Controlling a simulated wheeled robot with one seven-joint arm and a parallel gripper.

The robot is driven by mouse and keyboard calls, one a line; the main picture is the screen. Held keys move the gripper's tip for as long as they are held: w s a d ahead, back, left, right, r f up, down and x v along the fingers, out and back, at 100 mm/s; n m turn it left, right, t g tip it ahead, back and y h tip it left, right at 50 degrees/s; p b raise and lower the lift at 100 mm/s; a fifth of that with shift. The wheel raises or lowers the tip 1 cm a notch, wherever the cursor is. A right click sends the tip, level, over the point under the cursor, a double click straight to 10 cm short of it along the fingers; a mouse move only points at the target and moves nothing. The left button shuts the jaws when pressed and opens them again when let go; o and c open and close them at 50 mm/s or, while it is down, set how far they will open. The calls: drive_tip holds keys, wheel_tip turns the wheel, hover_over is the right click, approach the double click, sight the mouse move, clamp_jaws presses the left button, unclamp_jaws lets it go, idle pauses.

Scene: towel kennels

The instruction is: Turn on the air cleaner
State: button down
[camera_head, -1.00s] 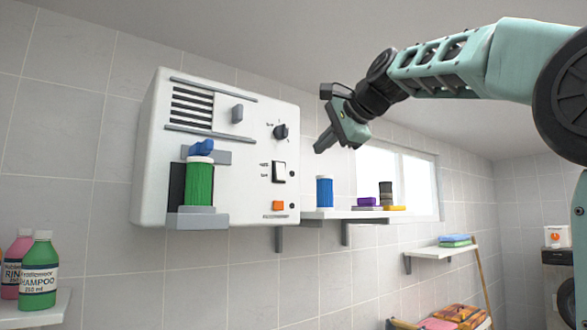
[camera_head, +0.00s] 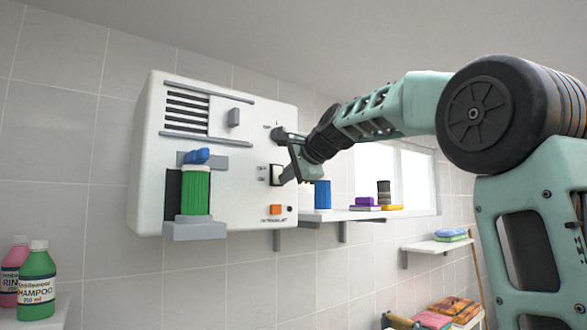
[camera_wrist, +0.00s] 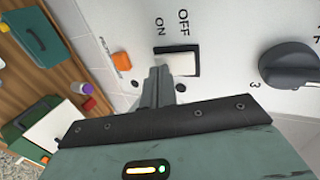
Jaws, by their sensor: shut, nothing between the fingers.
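The air cleaner (camera_head: 245,190) is a white box on the tiled wall, with a vent, a knob, a rocker switch and a green cylinder at its front. The rocker switch (camera_head: 275,174) is partly behind my gripper in the head view. In the wrist view the switch (camera_wrist: 182,63) has a white rocker in a black frame, with OFF and ON printed beside it. My gripper (camera_head: 285,181) is shut and empty. In the wrist view its fingertips (camera_wrist: 159,72) are at the ON end of the switch; I cannot tell if they touch it.
The dark knob (camera_wrist: 290,65) is right of the switch in the wrist view. An orange button (camera_head: 275,210) is below the switch. A shelf (camera_head: 350,215) with a blue cylinder (camera_head: 322,194) is close to the right.

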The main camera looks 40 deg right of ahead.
idle(0.3)
drive_tip(key=shift+w+f+t+b, duration=0.1)
drive_tip(key=shift+w+t+b, duration=0.25)
drive_tip(key=shift+b, duration=0.6)
drive_tip(key=shift+s+r+p, duration=0.15)
drive_tip(key=shift+r+p, duration=0.65)
drive_tip(key=shift+r, duration=0.35)
drive_tip(key=shift+f, duration=0.25)
